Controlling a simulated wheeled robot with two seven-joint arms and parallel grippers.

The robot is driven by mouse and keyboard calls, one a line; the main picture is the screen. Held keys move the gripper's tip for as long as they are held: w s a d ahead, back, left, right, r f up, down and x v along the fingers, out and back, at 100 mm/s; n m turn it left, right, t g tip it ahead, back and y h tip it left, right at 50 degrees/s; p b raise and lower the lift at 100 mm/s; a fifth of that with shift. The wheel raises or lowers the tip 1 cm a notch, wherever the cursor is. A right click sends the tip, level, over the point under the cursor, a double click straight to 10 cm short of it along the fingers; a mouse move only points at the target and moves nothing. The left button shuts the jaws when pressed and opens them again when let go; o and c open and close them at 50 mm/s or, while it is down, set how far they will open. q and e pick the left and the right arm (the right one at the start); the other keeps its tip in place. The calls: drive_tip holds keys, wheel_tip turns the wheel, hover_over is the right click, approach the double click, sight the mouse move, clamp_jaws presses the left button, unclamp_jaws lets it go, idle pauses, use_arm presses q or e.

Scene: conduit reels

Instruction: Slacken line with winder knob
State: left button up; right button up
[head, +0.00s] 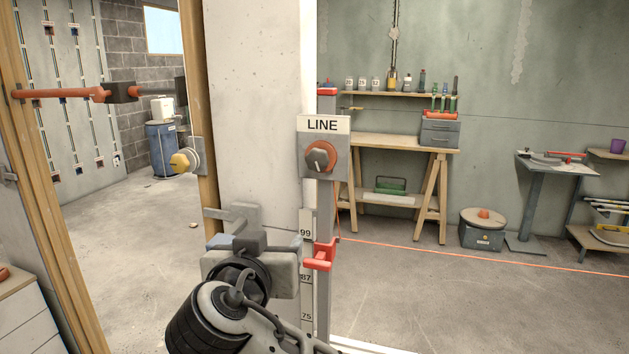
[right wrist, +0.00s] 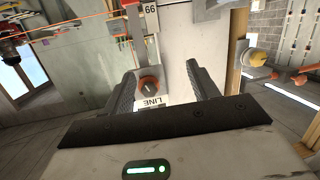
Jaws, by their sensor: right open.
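The winder knob (head: 320,157) is a round dark knob with an orange face, on a grey plate under a white LINE sign (head: 322,125) on the post. A pale mark shows at its lower left. My right gripper (head: 232,212) is open and empty, below and left of the knob in the head view, apart from it. In the right wrist view the knob (right wrist: 149,85) appears between the two open fingers (right wrist: 160,75), beyond them. A thin orange-red line (head: 480,257) runs from the post off to the right, low over the floor. My left gripper is not in view.
A red clamp-like fitting (head: 321,256) sits on the grey rail below the knob, beside a numbered scale (head: 306,277). A yellow knob (head: 183,162) is on the door frame at left. A workbench (head: 395,142) stands behind. Open floor lies right of the post.

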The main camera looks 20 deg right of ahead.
wheel_tip(320, 180, up, 8)
drive_tip(key=s+m+h, duration=0.2)
drive_tip(key=m+h, duration=0.2)
drive_tip(key=p, duration=0.5)
approach(316, 162)
drive_tip(key=x, duration=0.7)
drive_tip(key=shift+w+d+r, duration=0.2)
drive_tip(key=shift+w+d, duration=0.05)
drive_tip(key=shift+d, duration=0.05)
drive_tip(key=shift+w+d+f, duration=0.1)
drive_tip(key=shift+w+d, duration=0.25)
drive_tip(key=shift+w, duration=0.2)
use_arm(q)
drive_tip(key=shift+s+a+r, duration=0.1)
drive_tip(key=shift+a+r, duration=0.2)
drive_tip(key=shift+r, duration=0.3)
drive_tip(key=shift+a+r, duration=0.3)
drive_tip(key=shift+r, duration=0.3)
use_arm(e)
drive_tip(key=c, duration=1)
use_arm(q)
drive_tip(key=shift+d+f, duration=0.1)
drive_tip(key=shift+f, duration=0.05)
use_arm(e)
drive_tip(key=shift+f, duration=0.1)
